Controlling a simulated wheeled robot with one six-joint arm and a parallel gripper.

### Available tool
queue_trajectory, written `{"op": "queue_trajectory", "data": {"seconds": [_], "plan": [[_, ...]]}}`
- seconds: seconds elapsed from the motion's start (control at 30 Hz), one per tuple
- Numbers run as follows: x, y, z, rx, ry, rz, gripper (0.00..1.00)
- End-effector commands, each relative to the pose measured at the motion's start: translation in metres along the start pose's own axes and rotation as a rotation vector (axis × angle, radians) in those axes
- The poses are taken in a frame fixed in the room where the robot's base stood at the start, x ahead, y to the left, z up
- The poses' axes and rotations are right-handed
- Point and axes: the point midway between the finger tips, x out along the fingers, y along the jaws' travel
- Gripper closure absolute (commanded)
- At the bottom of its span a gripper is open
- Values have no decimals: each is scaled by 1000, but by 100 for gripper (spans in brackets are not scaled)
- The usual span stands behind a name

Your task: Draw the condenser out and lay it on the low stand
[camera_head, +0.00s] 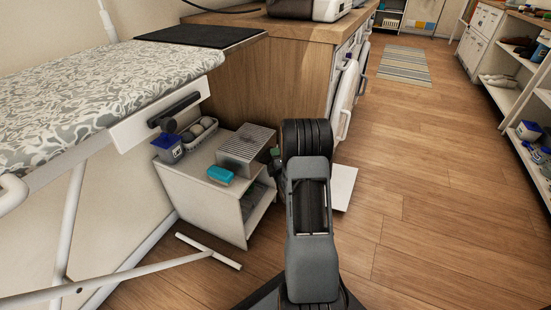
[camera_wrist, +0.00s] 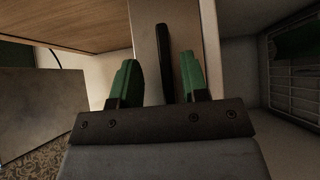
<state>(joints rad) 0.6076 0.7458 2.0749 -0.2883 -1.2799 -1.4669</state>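I cannot tell for sure which thing is the condenser. In the wrist view my gripper (camera_wrist: 157,68) is open, its two green fingers apart. A dark upright bar, like a handle (camera_wrist: 165,40), shows between the fingers on a pale panel (camera_wrist: 205,50); I cannot tell whether they touch it. In the head view my arm hides most of the gripper and what is in front of it. A low white shelf unit (camera_head: 208,200) stands to its left. A white flat slab (camera_head: 343,188) shows low down, right of my arm; either may be the low stand.
On the shelf unit are a grey ribbed box (camera_head: 247,146), a teal block (camera_head: 221,175), a blue-and-white tub (camera_head: 168,149) and a basket (camera_head: 200,132). An ironing board (camera_head: 90,90) is at left. A wooden cabinet (camera_head: 285,80) is behind. Floor at right is clear.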

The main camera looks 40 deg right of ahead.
Motion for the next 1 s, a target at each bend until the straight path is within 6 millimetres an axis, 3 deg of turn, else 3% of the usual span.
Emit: {"op": "queue_trajectory", "data": {"seconds": [0.37, 0.8, 1.0], "plan": [[-10, -2, 0, 0, -1, -9, 58], [-94, 0, 1, 2, -3, -8, 58], [-123, 0, 1, 1, -2, -5, 58]]}}
